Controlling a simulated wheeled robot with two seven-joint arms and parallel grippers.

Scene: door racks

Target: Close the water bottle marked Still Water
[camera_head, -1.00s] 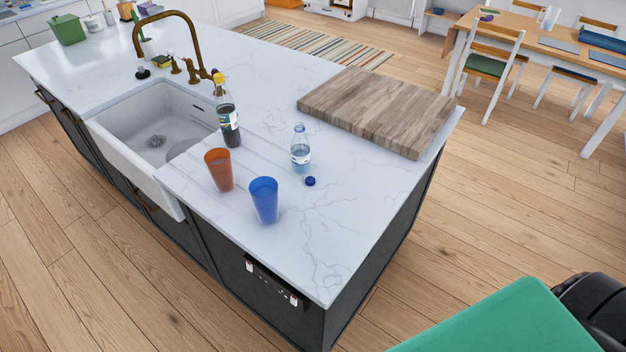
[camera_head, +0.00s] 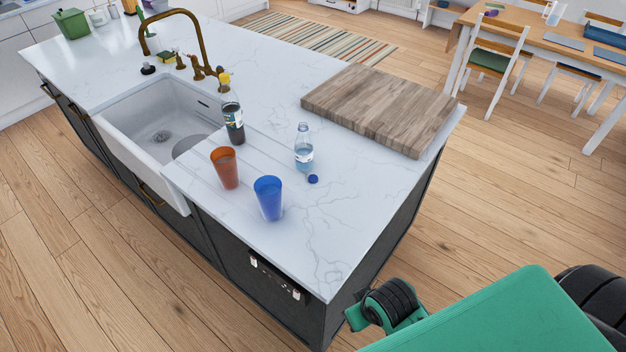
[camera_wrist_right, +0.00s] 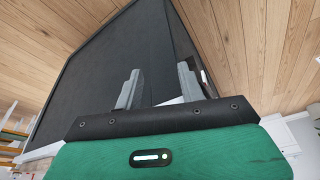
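A small clear bottle (camera_head: 303,150) with a pale label stands upright and uncapped on the white counter. Its label text is too small to read. A blue cap (camera_head: 313,179) lies on the counter just right of its base. My right gripper (camera_wrist_right: 160,82) is open and empty in the right wrist view, its two fingers apart before the island's dark side panel. In the head view my right arm is at the bottom right, off the counter and well away from the bottle. My left gripper is not in view.
The counter's right front part is clear. A sink (camera_head: 160,125) is at left.

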